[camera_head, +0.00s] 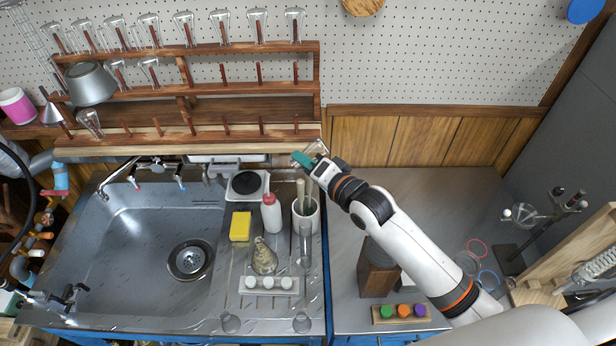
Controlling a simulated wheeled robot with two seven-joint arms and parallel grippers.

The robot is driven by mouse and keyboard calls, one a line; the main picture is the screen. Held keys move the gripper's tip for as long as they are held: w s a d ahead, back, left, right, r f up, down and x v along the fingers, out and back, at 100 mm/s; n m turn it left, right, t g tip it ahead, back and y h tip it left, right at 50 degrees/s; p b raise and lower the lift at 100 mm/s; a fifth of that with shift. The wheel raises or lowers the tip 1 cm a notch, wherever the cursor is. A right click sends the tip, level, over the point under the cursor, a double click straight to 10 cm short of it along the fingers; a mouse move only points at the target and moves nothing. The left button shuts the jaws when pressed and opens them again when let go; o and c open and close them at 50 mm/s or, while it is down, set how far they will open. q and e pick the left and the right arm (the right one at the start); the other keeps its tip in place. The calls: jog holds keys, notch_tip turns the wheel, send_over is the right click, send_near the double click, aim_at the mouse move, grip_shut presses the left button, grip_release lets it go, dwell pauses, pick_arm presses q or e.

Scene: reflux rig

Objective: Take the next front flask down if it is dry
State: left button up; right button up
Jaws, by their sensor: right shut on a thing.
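One clear flask (90,122) hangs upside down on a peg at the left end of the front row of the wooden drying rack (240,144). The other front pegs to its right are bare. My right gripper (308,158) is at the right end of the front row, beyond the last peg. It is shut on a clear glass piece (318,147) that looks like a flask, mostly hidden by the gripper. I cannot tell whether either glass is wet or dry inside. My left gripper is out of view.
More flasks (220,27) hang on the back row, with a grey pot (90,83) at the middle row's left. Below is the sink (145,235), with a yellow sponge (240,226) and red-capped bottle (271,213).

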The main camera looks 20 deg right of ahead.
jog(key=m+t+b, duration=0.1)
jog(key=m+b, duration=0.1)
jog(key=m, duration=0.2)
jog(key=m+t+y+b, duration=0.1)
jog(key=m+t+b, duration=0.1)
jog(key=m+b, duration=0.1)
jog(key=r+m+t+b, duration=0.1)
jog(key=m+b, duration=0.2)
jog(key=m, duration=0.2)
jog(key=shift+w, duration=0.1)
jog(key=m+t, duration=0.1)
jog(key=m, duration=0.1)
jog(key=m+h, duration=0.1)
jog(key=m, duration=0.1)
jog(key=m+t+h, duration=0.1)
jog(key=m, duration=0.2)
jog(key=shift+r+t+b, duration=0.25)
jog(key=shift+t+b, duration=0.05)
jog(key=shift+b, duration=0.05)
jog(key=m, duration=0.1)
jog(key=m+h, duration=0.1)
jog(key=m, duration=0.1)
jog(key=m+t+h, duration=0.1)
jog(key=m, duration=0.1)
jog(key=shift+d+r, duration=0.15)
jog(key=shift+d, duration=0.1)
jog(key=m+h, duration=0.2)
jog(key=m, duration=0.1)
jog(key=shift+d+m, duration=0.15)
jog(key=shift+m, duration=0.15)
